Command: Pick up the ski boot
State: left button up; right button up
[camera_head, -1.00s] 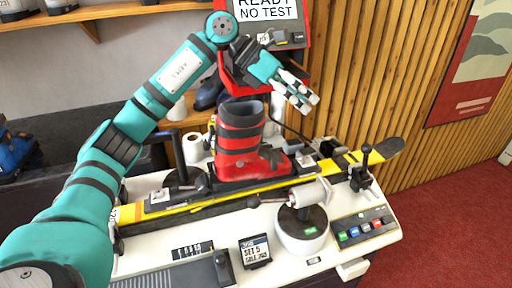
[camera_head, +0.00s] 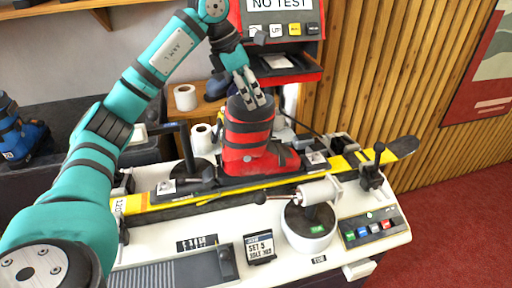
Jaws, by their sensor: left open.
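The red ski boot (camera_head: 248,135) with dark bands stands upright on the yellow and black ski (camera_head: 330,168) on the bench. Its dark cuff top is partly covered by my left gripper. My left gripper (camera_head: 257,104) points down at the top of the boot, its fingers apart and overlapping the cuff in the picture. I cannot tell whether the fingers touch the boot. My right gripper is not in view.
A white cylindrical device (camera_head: 309,229) stands in front of the ski, beside a small display (camera_head: 259,248) and a button panel (camera_head: 370,228). A red machine (camera_head: 290,72) stands behind. A blue boot (camera_head: 20,135) is at the far left.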

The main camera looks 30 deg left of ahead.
aim_at(259, 108)
pick_arm(q)
jog(key=x, duration=0.1)
jog(key=p+x, duration=0.1)
jog(key=x, duration=0.1)
jog(key=p+x, duration=0.1)
jog(key=x, duration=0.1)
jog(key=shift+s+d+f, duration=0.1)
jog(key=shift+d+f, duration=0.1)
jog(key=shift+d, duration=0.2)
jog(key=shift+f, duration=0.25)
grip_shut()
jog(key=shift+r, duration=0.15)
